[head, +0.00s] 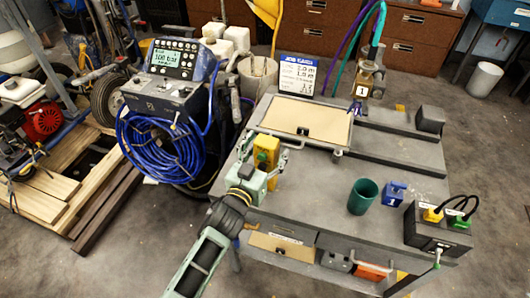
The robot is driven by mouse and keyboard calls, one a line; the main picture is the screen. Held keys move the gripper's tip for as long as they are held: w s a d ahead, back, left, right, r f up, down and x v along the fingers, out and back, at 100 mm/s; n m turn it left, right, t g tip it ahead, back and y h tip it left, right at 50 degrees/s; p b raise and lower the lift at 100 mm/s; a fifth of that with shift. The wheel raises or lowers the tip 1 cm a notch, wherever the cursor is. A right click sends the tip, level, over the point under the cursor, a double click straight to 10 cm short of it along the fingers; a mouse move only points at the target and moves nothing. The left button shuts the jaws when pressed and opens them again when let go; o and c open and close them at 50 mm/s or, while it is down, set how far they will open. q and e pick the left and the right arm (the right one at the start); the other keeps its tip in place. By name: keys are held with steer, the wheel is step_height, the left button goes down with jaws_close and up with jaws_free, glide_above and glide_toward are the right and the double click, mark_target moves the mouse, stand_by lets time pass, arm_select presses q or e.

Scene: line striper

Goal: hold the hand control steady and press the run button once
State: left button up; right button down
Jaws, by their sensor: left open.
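A yellow box-shaped unit (266,150), which looks like the hand control, stands upright near the left edge of the grey cart top (318,180). My left gripper (265,158) is open at it, with one finger on each side of the yellow unit. I cannot tell whether the fingers touch it. The gripper and wrist hide its lower part. No run button can be made out on the face I see. My right gripper is not in view.
A green cup (362,197), a blue block marked 1 (393,193) and a black box with plugs (438,232) stand at the cart's right. A machine with blue hose (165,150) stands left.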

arm_select(q)
steer(key=c, duration=1.5)
steer(key=o, duration=0.8)
steer(key=c, duration=0.7)
